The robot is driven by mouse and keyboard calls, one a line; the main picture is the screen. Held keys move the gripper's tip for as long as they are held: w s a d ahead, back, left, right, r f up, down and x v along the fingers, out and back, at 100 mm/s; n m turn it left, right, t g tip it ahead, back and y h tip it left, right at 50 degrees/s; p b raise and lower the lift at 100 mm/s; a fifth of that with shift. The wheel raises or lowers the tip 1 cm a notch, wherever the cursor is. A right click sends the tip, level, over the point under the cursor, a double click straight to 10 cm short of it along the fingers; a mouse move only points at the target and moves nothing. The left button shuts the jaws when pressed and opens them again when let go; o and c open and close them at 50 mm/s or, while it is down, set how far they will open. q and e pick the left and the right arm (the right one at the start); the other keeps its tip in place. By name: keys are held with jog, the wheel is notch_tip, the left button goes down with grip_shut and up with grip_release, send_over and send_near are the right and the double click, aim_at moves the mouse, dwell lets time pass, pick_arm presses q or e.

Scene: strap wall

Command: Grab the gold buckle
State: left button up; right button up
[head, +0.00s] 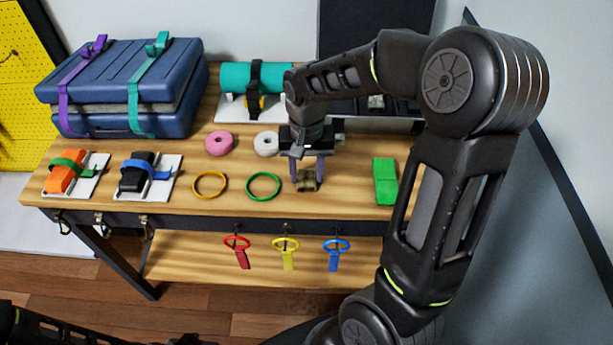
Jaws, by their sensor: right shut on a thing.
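My right gripper (307,184) reaches down over the table from the upper right, its two purple-grey fingers pointing down. It is shut on a small dull olive-gold piece (306,175), which looks like the gold buckle. The piece is small and partly hidden by the fingers, and I cannot tell whether it touches the tabletop. My left gripper does not show; only dark parts of my left arm appear at the bottom left.
The wooden table (335,198) holds a strapped blue case (120,85), a teal roll (235,76), pink (219,143) and white (265,143) rolls, orange (209,185) and green (263,186) rings, and a green block (385,181). Red, yellow and blue tags hang in front.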

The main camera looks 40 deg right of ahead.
aim_at(307, 174)
grip_shut()
notch_tip(307, 174, up, 10)
dwell(0.6)
dwell(0.5)
